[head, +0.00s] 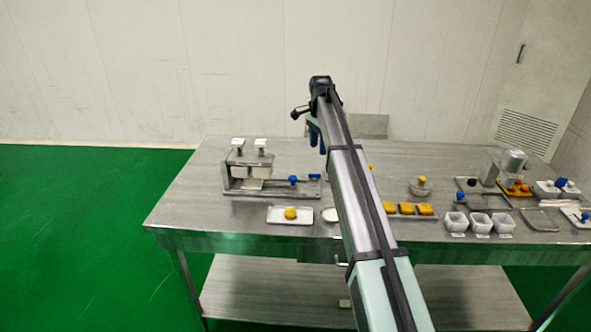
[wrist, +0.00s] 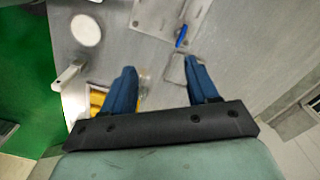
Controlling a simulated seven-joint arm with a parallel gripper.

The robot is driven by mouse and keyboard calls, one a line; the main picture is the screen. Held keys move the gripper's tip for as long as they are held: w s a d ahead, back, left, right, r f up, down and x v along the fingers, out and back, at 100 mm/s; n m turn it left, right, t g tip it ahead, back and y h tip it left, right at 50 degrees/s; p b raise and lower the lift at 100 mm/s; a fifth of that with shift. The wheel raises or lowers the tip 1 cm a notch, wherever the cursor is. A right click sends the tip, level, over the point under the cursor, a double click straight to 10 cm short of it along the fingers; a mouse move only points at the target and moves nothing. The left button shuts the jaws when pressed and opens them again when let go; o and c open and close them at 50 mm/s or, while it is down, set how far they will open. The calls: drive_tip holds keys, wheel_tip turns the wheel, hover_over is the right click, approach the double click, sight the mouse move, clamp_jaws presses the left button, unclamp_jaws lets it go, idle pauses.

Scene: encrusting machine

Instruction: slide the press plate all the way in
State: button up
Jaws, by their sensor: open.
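A metal press machine (head: 247,166) with two white-topped posts stands at the left of the table in the head view. A flat base with blue handles (head: 292,180) extends to its right. I cannot tell which part is the press plate or how far in it sits. My gripper (head: 318,138) is raised above the table, right of this machine, apart from everything. In the wrist view my gripper (wrist: 160,65) has its blue fingers spread with nothing held between them. A metal plate (wrist: 150,18) with a blue handle (wrist: 182,36) lies beyond the fingertips.
A white tray with a yellow ball (head: 290,213) lies at the table's front. Yellow pieces (head: 407,208), white cups (head: 480,222) and another machine (head: 512,163) with a metal cylinder crowd the right. My arm hides the table's middle. The left front corner is clear.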

drive_tip(key=s+d+f+m+y, duration=0.15)
drive_tip(key=d+f, duration=0.35)
drive_tip(key=d, duration=0.5)
drive_tip(key=m+y, duration=0.5)
drive_tip(key=y, duration=0.3)
approach(293, 177)
drive_tip(key=shift+n+h, duration=0.25)
drive_tip(key=x, duration=0.8)
drive_tip(key=shift+a, duration=0.3)
clamp_jaws()
